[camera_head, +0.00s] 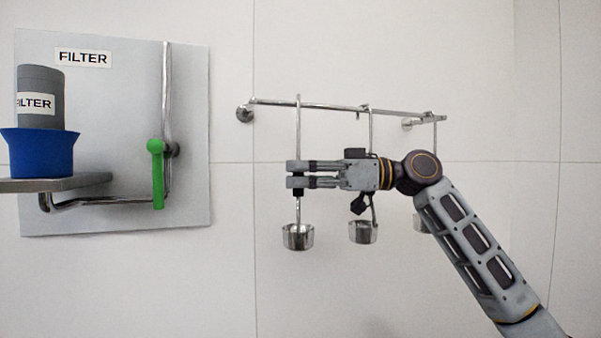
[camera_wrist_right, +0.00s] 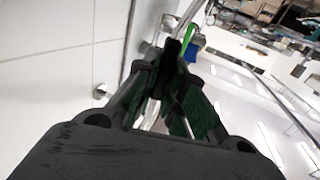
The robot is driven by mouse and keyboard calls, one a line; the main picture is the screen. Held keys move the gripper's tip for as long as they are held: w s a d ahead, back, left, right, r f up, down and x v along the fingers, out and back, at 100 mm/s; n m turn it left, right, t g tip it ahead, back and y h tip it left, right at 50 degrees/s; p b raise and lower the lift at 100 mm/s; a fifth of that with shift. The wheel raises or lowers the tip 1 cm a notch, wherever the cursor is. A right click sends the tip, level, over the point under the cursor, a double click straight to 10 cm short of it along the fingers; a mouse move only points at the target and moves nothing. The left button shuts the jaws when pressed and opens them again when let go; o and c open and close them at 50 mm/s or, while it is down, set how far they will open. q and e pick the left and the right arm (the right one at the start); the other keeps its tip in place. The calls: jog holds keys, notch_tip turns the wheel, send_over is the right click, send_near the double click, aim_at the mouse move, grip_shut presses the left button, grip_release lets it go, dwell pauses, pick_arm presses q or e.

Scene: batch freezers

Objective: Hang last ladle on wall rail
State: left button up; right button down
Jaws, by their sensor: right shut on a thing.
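A metal wall rail (camera_head: 335,107) runs along the tiled wall, with its left end at a round mount. Three ladles are at the rail. My right gripper (camera_head: 298,174) is shut on the handle of the leftmost ladle (camera_head: 298,237), whose top reaches the rail near its left end; I cannot tell whether its hook rests on the rail. The middle ladle (camera_head: 363,232) hangs from the rail, partly behind my gripper. The third ladle (camera_head: 421,223) hangs at the right, mostly hidden by my arm. In the right wrist view the fingers (camera_wrist_right: 178,75) close around a thin metal handle. My left gripper is not in view.
At the left, a grey panel (camera_head: 110,85) holds a bent pipe with a green lever (camera_head: 157,175). A grey filter cylinder (camera_head: 40,85) sits in a blue holder (camera_head: 38,153) on a small shelf (camera_head: 80,182). The wall between panel and rail is bare.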

dwell(0.4)
jog(key=c, duration=1.4)
grip_release()
jog(key=shift+f, duration=0.1)
jog(key=d, duration=1.2)
jog(key=shift+s, duration=0.25)
jog(key=shift+d, duration=0.1)
